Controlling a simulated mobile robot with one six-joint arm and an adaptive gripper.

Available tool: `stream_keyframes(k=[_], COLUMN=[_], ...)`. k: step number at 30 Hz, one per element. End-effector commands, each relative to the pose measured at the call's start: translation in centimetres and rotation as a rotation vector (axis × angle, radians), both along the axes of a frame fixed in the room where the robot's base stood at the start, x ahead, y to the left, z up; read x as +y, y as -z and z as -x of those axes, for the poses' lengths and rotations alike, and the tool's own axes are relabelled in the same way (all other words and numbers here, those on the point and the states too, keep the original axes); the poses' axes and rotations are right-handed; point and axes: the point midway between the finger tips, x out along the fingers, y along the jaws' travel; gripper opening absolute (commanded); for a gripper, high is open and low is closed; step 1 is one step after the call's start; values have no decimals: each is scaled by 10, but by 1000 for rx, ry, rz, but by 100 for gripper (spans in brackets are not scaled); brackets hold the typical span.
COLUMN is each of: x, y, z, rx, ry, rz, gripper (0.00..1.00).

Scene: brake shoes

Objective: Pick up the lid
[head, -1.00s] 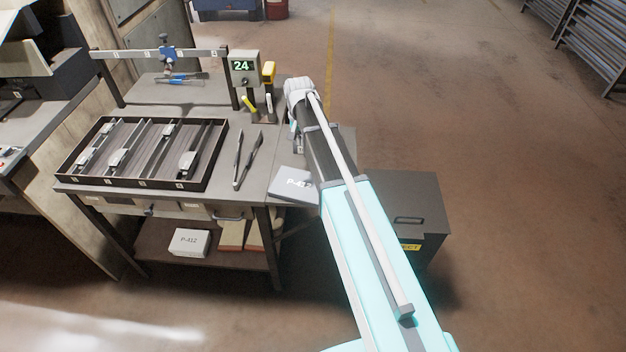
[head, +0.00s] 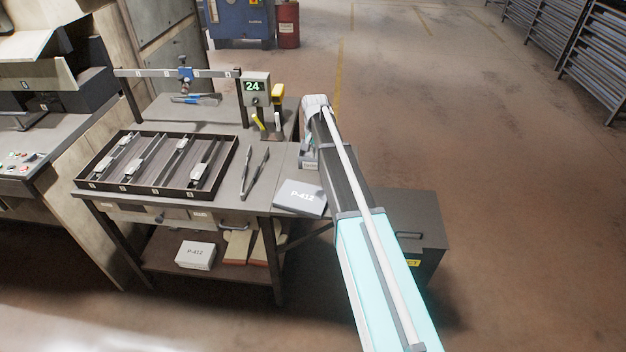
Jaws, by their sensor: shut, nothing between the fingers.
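My gripper (head: 309,150) is small and mostly hidden beside the end of my arm, above the right part of the bench, behind the grey piece. It is shut and holds nothing. It is apart from the grey piece. A small grey object (head: 309,164) with a pale label shows just below it, partly covered by my arm.
A dark tray (head: 84,184) with brake shoes fills the bench's left side; tongs (head: 254,174) lie beside it. A display reading 24 (head: 253,87) stands at the back. A white P-412 box (head: 195,254) sits on the lower shelf. A dark bin (head: 428,222) stands right of the bench.

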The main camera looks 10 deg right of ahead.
Motion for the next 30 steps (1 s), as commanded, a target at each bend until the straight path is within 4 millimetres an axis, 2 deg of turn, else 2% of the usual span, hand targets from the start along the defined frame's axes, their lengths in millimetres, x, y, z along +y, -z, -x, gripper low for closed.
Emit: stream_keyframes(k=[11,30], x=[-1,-2], y=[13,60], z=[0,0], rx=[0,0], ry=[1,3], rz=[0,0], gripper=[0,0])
